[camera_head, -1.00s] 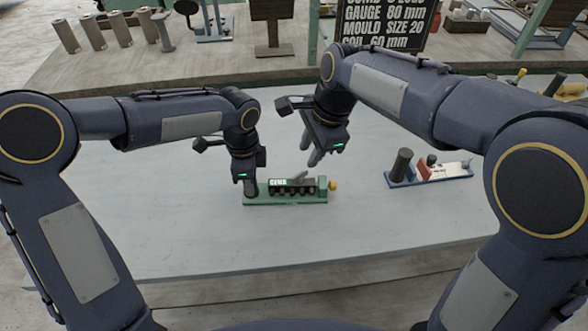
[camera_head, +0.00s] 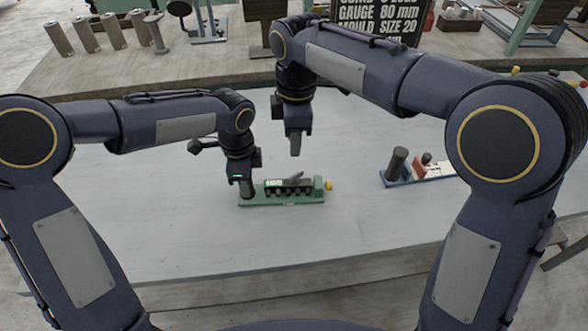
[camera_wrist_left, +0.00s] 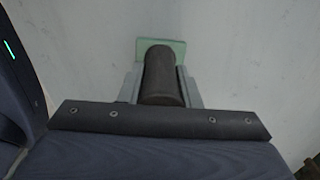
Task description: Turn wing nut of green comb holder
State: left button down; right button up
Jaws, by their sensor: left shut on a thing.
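The green comb holder (camera_head: 290,200) lies on the pale table in front of me, its dark comb block with a label and a grey lever-like piece on top. A yellow-orange knob (camera_head: 328,185) sits at its right end; I cannot tell whether it is the wing nut. My left gripper (camera_head: 246,192) is shut on the dark cylindrical post at the holder's left end. In the left wrist view the post (camera_wrist_left: 163,78) stands between the two fingers, with a green base edge (camera_wrist_left: 143,47) behind it. My right gripper (camera_head: 295,145) points down above and behind the holder; its finger opening is unclear.
A blue holder (camera_head: 398,183) with a dark post and red and white parts stands to the right. Several cylinders (camera_head: 87,38) and a sign (camera_head: 385,20) are on the back bench. The table front (camera_head: 230,240) is clear.

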aim_at(294, 175)
jog(key=f+n, duration=0.2)
jog(key=f, duration=0.1)
jog(key=f+n, duration=0.2)
jog(key=f, duration=0.2)
jog(key=f+n, duration=0.2)
jog(key=f, duration=0.2)
jog(key=shift+w+f, duration=0.15)
jog(key=shift+w, duration=0.1)
grip_shut()
